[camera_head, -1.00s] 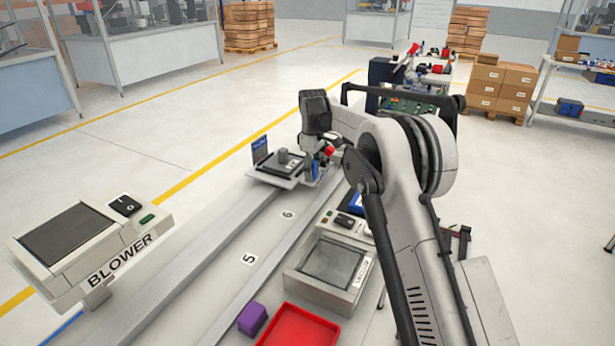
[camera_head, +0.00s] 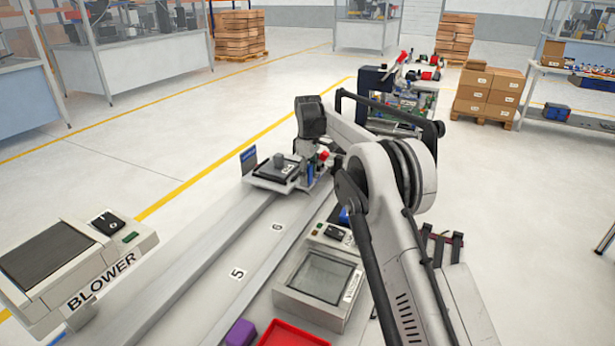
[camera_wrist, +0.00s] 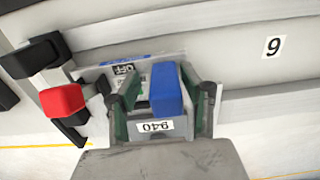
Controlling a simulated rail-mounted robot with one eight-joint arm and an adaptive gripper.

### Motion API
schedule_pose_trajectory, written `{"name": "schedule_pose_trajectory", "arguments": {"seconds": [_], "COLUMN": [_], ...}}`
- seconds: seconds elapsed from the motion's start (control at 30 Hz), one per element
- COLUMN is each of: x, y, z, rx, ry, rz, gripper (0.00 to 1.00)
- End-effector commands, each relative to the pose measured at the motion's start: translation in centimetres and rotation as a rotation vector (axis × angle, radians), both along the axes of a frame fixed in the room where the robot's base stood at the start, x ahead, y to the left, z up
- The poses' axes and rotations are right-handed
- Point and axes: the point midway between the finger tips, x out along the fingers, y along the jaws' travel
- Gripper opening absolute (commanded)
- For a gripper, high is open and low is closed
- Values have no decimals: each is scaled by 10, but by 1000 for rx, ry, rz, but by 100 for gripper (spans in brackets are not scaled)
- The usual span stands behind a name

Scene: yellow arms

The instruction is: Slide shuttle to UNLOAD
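A small carriage with a black top (camera_head: 275,173) and a grey knob (camera_head: 279,160) sits at the far end of the pale rail; I take it to be the shuttle. A blue sign (camera_head: 248,160) stands at its left. My gripper (camera_head: 315,178) is low beside the carriage's right side. In the wrist view my gripper (camera_wrist: 165,92) has its green-padded fingers apart on both sides of a blue block (camera_wrist: 166,88). A gap shows on the left; contact on the right cannot be told. A numbered white label (camera_wrist: 155,126) lies below the block. No UNLOAD mark is readable.
A red knob (camera_wrist: 62,100) and black levers are close left of the fingers in the wrist view, near an OFF label (camera_wrist: 123,70). The blower (camera_head: 75,270) stands left of the rail. A grey screen box (camera_head: 318,280), purple block (camera_head: 240,333) and red tray (camera_head: 290,335) are nearer.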

Motion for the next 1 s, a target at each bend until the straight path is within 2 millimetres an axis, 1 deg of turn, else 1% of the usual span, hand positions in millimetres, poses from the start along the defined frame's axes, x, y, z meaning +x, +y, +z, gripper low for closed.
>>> {"name": "schedule_pose_trajectory", "arguments": {"seconds": [0.23,0.37,0.47,0.8,0.9,1.0], "x": [-1,-1,-1,-1,0,0], "y": [0,0,0,0,0,0], "z": [0,7,21,89,102,112], "rx": [-1,-1,-1,0,0,0], "ry": [4,4,4,2,2,1], "rz": [1,1,0,0,0,0], "gripper": [43,43,43,43,43,43]}}
